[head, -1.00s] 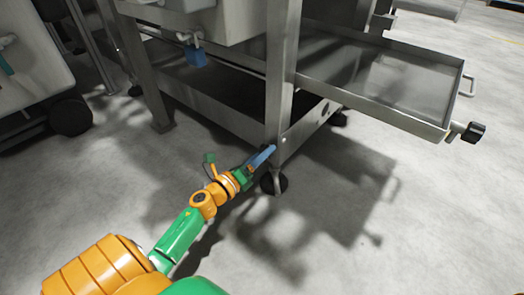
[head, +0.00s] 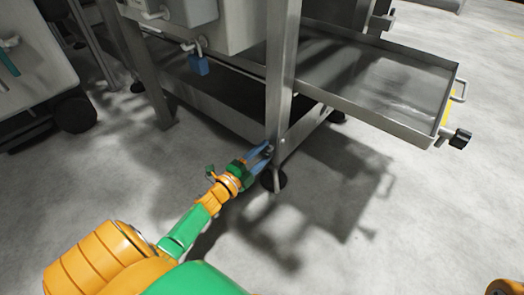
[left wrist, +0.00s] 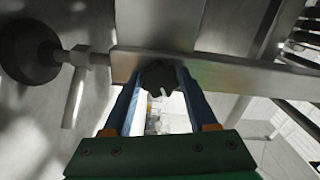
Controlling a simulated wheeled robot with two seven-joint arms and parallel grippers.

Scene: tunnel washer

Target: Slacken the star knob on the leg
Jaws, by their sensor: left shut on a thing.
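The dark star knob (left wrist: 158,76) sits low on the machine's steel leg (head: 281,80), in the middle of the left wrist view. My left gripper (left wrist: 159,82) has one blue finger on each side of the knob and is shut on it. In the head view my left gripper (head: 266,152) reaches the lower end of the leg, just above its round black foot (head: 273,180). The knob is too small and covered there to make out clearly. My right gripper is not in view.
A steel tray (head: 375,85) juts out to the right, with a black knob (head: 461,139) at its corner. A blue padlock-like piece (head: 199,66) hangs under the machine. A wheeled cart (head: 35,75) stands at the left. The floor in front is clear.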

